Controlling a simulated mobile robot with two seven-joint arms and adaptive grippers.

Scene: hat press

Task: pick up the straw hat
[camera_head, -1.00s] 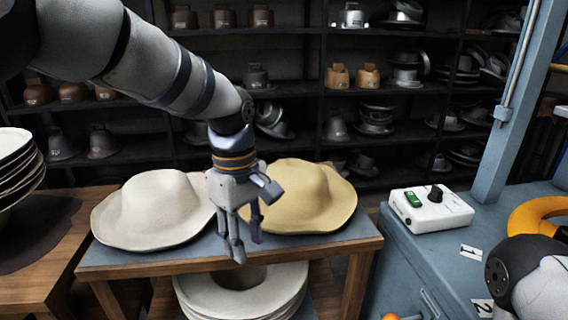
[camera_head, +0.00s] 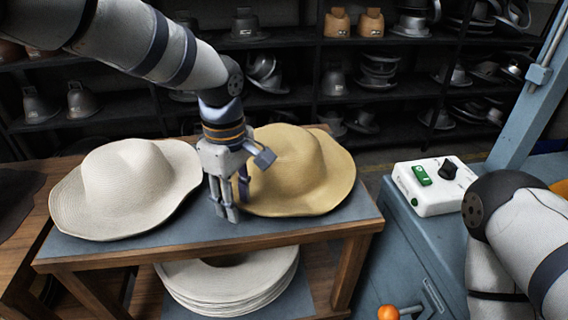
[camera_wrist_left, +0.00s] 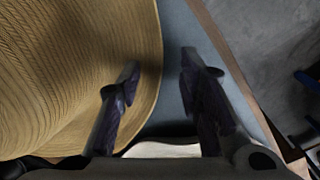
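The tan straw hat (camera_head: 300,165) lies crown up on the right half of a small table. A whitish hat (camera_head: 125,185) lies crown up on its left. My left gripper (camera_head: 232,204) points down at the tan hat's left brim, between the hats. In the left wrist view, its two fingers (camera_wrist_left: 160,70) are apart. One finger overlaps the tan brim (camera_wrist_left: 70,80); the other is beyond the brim's edge, over the table top. Nothing is visibly gripped, and I cannot tell whether the finger touches the brim. My right gripper is out of view.
The table (camera_head: 335,222) has a wooden rim and a grey top, with pale brims stacked below (camera_head: 235,290). On the right, a blue machine carries a white control box (camera_head: 432,188); part of my right arm is in front. Shelves of metal hat forms stand behind.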

